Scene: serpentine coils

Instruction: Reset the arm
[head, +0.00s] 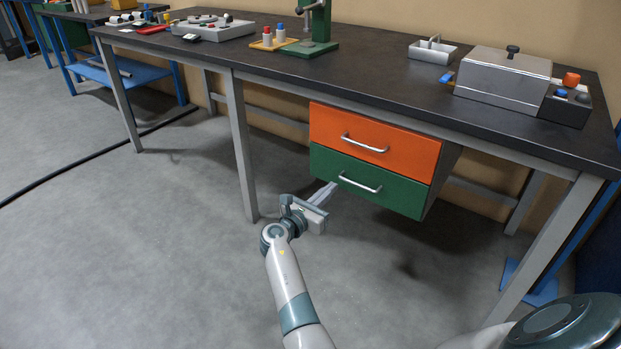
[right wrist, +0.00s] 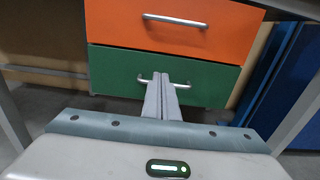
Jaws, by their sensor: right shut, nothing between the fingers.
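My right gripper (head: 333,185) is in front of the green drawer (head: 325,166), close to the left end of its metal handle (head: 360,183). In the right wrist view its two fingers (right wrist: 164,76) are together with nothing between them. There the fingertips overlap the handle (right wrist: 186,85) of the green drawer (right wrist: 115,62); I cannot tell whether they touch it. The orange drawer (head: 375,134) sits directly above the green one. Both drawers look closed. My left gripper is not in view.
The drawers hang under a dark workbench (head: 375,80) with grey legs (head: 241,150). On it stand a metal box (head: 502,78), a small tray (head: 432,50), a green stand (head: 318,30) and a control panel (head: 210,27). The grey floor (head: 150,250) at left is open apart from a black cable (head: 95,155).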

